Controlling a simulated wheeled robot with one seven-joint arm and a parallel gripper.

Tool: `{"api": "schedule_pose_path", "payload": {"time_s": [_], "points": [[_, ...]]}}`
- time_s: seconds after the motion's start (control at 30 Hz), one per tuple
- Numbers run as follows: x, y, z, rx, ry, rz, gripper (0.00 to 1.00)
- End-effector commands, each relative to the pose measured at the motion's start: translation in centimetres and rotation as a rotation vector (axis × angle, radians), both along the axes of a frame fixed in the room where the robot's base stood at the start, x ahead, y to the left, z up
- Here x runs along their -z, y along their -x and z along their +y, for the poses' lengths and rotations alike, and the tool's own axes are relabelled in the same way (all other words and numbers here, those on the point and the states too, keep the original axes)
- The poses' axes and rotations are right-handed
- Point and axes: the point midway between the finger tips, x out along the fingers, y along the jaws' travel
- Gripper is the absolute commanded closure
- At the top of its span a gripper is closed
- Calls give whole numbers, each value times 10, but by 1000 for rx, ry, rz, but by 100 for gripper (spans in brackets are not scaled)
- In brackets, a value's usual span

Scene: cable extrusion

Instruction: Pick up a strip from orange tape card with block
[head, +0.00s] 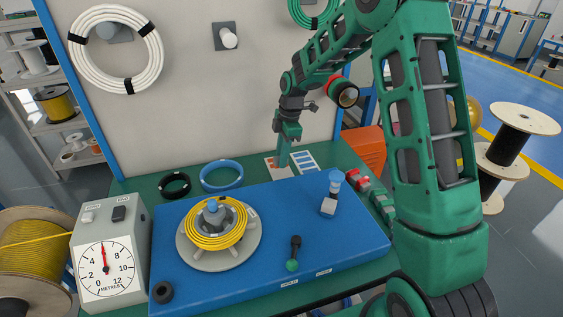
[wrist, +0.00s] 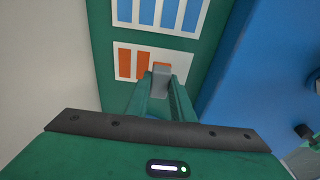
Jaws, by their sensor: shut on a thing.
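The orange tape card (wrist: 181,63) is white with orange strips (wrist: 124,63) and lies on the green bench top. In the head view, the card (head: 271,161) is partly hidden by my gripper (head: 283,163). In the wrist view my gripper (wrist: 162,88) is shut on a small grey block (wrist: 161,76). The block is over the near end of the right-hand orange strip (wrist: 162,65) and covers most of it. I cannot tell whether the block touches the strip.
A card with blue strips (head: 304,161) lies beside the orange one. A blue board (head: 262,235) carries a yellow cable coil (head: 238,223) and a small blue-topped post (head: 330,197). A pale wall panel (head: 190,110) stands behind. Black (head: 174,183) and blue rings (head: 222,186) lie left.

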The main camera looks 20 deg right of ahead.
Motion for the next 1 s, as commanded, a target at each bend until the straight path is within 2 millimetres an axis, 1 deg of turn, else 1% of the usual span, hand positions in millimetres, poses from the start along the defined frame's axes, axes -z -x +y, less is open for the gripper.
{"api": "schedule_pose_path", "payload": {"time_s": [0.03,0.4,0.6,0.7,1.0], "points": [[-5,-1,0,0,0,-3,98],[-37,-1,0,0,0,-4,98],[-51,-1,0,0,0,-2,98],[-54,0,0,0,0,-2,98],[-54,0,0,-1,0,-1,98]]}}
